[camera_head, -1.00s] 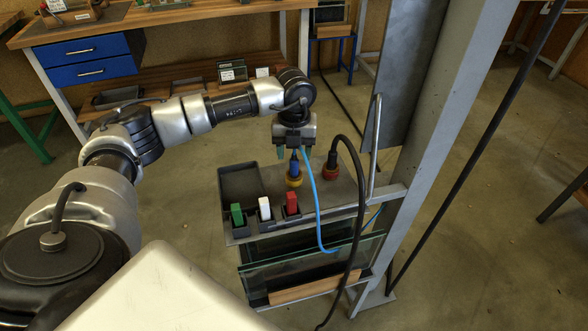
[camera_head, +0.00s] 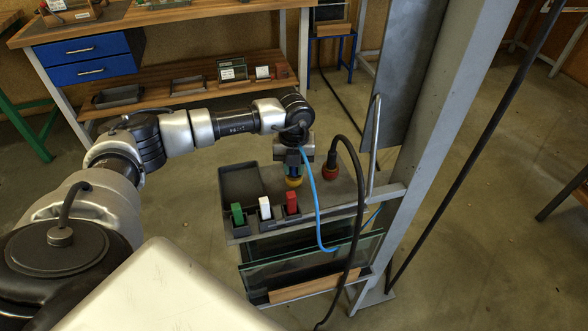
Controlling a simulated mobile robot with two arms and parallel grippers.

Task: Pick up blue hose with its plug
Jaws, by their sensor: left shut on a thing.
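My left gripper (camera_head: 293,168) points down over the grey panel and is shut on the blue plug of the blue hose. The fingers hide most of the plug. The plug stands upright over a yellow ring socket (camera_head: 293,182); I cannot tell how deep it sits in it. The blue hose (camera_head: 317,210) leaves the plug's top, arcs down over the panel's front edge and hangs in front of the glass below. My right gripper is not in view.
A black hose on a red socket (camera_head: 329,172) stands close to the right. Green (camera_head: 237,214), white (camera_head: 265,208) and red (camera_head: 291,203) blocks sit in front in dark holders. A grey tray (camera_head: 238,168) is at left. A metal post (camera_head: 425,130) rises at right.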

